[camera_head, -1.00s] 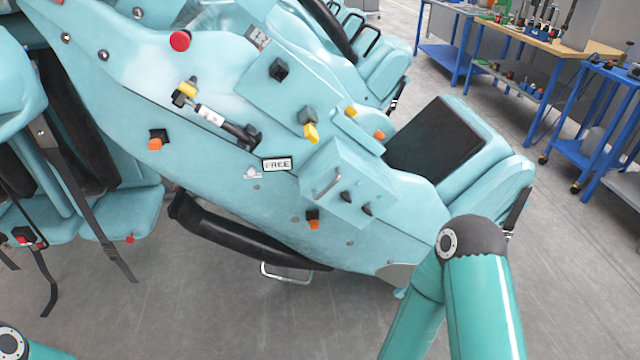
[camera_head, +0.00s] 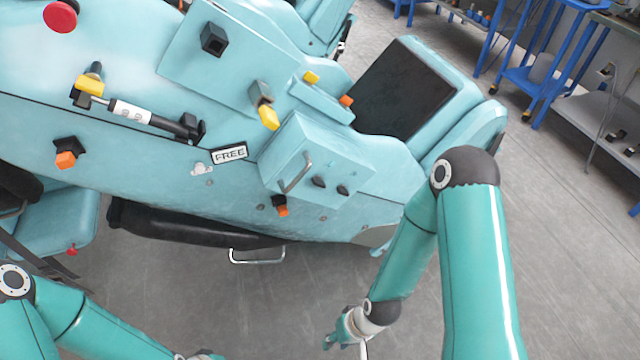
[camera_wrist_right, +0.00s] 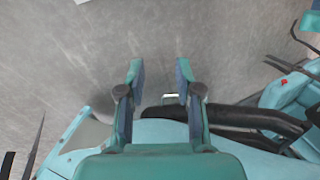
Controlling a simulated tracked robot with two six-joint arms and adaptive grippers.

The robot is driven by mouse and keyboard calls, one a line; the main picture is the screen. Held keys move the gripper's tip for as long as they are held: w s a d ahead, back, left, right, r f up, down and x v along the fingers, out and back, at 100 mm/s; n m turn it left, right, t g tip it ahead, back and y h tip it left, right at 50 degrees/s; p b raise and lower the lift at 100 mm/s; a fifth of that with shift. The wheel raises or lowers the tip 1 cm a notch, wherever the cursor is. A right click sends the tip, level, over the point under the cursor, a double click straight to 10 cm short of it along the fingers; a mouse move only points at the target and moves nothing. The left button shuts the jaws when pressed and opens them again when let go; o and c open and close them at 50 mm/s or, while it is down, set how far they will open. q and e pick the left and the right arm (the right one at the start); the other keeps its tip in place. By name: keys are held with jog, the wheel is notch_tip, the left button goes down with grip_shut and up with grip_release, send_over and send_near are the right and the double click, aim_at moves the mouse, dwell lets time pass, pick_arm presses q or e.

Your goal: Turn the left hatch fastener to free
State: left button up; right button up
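Several fasteners with black housings sit on the teal coaster car (camera_head: 180,55) in the head view. An orange-tipped fastener (camera_head: 66,159) is at the left. Another orange-tipped fastener (camera_head: 281,208) sits below a teal box, right of the FREE label (camera_head: 230,153). I cannot tell for sure which is the left hatch fastener. My right gripper (camera_head: 345,335) is low at the bottom, apart from the car's fasteners. In the right wrist view it is open and empty (camera_wrist_right: 160,80). My left arm shows at bottom left; its gripper fingers are out of frame.
A yellow-ended strut (camera_head: 130,112), a yellow lever (camera_head: 267,116), a red knob (camera_head: 61,17) and a handled teal box (camera_head: 315,160) stick out from the car. A black padded bar (camera_head: 190,225) runs below. Blue workbenches (camera_head: 540,75) stand at upper right. Grey floor is open at right.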

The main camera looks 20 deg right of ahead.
jog(key=shift+w, duration=0.1)
jog(key=m+t+h+b, duration=0.3)
jog(key=m+t+b, duration=1.75)
jog(key=b, duration=1.35)
send_near(319, 186)
jog(key=shift+w+a+r+m+g+b, duration=0.1)
jog(key=shift+w+r+m+g+b, duration=0.55)
jog(key=shift+w, duration=0.85)
jog(key=shift+w+a+r+m+g+b, duration=0.1)
jog(key=shift+w+r+m+g+b, duration=0.3)
jog(key=shift+w+b, duration=0.8)
jog(key=shift+w+a+r+m+g+b, duration=0.1)
jog(key=shift+w+r+m+g+b, duration=0.4)
jog(key=shift+w, duration=1.35)
jog(key=shift+f, duration=0.15)
grip_shut()
